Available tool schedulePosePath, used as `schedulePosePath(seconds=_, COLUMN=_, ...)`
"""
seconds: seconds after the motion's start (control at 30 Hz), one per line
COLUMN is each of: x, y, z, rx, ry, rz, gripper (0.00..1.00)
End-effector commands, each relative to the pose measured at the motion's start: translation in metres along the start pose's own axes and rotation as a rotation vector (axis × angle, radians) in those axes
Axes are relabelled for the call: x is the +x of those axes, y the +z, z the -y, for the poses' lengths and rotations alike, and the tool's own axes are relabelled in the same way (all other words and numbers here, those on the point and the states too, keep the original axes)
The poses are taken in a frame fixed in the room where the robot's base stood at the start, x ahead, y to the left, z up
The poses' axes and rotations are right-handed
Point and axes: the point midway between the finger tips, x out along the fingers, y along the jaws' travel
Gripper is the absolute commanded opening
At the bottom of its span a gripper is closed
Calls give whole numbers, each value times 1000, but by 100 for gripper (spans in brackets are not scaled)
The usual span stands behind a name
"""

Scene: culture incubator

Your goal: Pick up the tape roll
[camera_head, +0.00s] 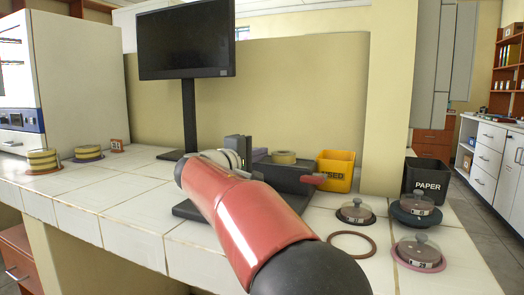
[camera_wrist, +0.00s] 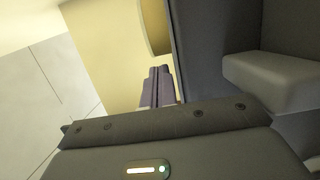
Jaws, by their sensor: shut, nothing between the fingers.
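The tape roll (camera_head: 283,157) is a beige ring lying behind my arm in the head view, near the dark tray and left of the yellow bin. A tan curved shape (camera_wrist: 155,27) at the top of the wrist view may be part of it, but I cannot be sure. My gripper (camera_wrist: 159,72) shows in the wrist view with its fingers together and nothing between them. The tan shape lies beyond the fingertips, apart from them. In the head view my arm hides much of the gripper area.
A dark tray (camera_head: 283,172) and a yellow bin (camera_head: 336,170) are beside the roll. A monitor (camera_head: 187,40) stands behind on the left. Lidded dishes (camera_head: 356,211) and a black PAPER bin (camera_head: 427,178) are at right. Yellow stacks (camera_head: 42,160) sit far left; the left-middle counter is clear.

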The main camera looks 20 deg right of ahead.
Motion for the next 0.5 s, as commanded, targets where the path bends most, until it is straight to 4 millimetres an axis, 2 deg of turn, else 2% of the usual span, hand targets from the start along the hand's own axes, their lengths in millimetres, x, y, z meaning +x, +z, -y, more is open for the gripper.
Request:
schedulePosePath(seconds=0.37, x=-1, y=0, z=-1, rx=0, ry=0, rz=1, gripper=0)
schedulePosePath(seconds=0.5, x=1, y=8, z=1, rx=2, ry=1, rz=2, gripper=0)
